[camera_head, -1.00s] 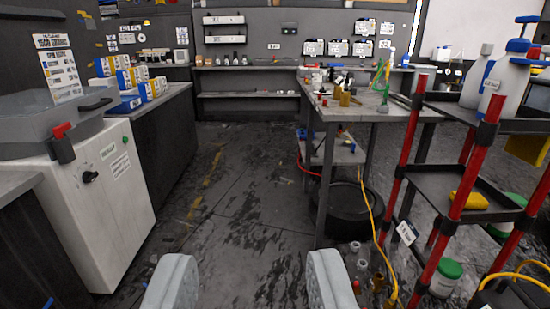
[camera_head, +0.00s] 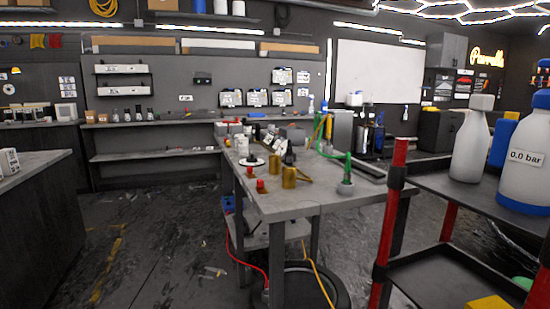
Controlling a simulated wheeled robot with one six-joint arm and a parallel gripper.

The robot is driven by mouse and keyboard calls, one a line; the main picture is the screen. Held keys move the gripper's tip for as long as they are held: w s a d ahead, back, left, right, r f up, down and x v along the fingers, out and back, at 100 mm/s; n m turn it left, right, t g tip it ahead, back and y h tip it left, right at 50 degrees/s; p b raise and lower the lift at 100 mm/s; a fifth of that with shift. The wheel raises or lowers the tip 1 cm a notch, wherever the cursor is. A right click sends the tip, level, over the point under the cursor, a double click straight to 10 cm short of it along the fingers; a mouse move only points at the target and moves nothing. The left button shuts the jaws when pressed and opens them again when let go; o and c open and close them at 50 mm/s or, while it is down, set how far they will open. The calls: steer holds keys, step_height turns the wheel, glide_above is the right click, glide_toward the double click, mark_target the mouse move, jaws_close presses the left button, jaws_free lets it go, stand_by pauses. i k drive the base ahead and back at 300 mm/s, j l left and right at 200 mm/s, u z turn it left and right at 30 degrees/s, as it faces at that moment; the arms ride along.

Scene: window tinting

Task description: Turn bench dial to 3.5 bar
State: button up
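The grey workbench (camera_head: 300,203) stands right of the middle, with several small things on it. Among them are brass-coloured cylinders (camera_head: 289,176), small red-topped items (camera_head: 260,186) and a green upright piece (camera_head: 347,168) on a grey base. I cannot tell any of these as the dial at this distance. A "0.0 bar" label (camera_head: 525,157) shows on a white bottle with a blue foot (camera_head: 524,185) at the right. My gripper is out of the frame.
A cart with red posts (camera_head: 392,215) and black shelves stands close at the right, holding another white bottle (camera_head: 470,145). A dark cabinet with a grey top (camera_head: 40,170) is at the left. Wall shelves (camera_head: 150,155) are behind.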

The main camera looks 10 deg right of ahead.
mark_target(251, 159)
steer(key=i+j+z, duration=0.15)
steer(key=i, duration=0.25)
steer(key=i+j, duration=0.3)
steer(key=i, duration=0.25)
steer(key=i+j+z, duration=0.1)
steer(key=i+j, duration=0.2)
steer(key=i, duration=0.3)
steer(key=i+j, duration=0.35)
steer(key=i, duration=0.2)
steer(key=i+j+z, duration=0.1)
steer(key=i+j, duration=0.25)
steer(key=i, duration=0.25)
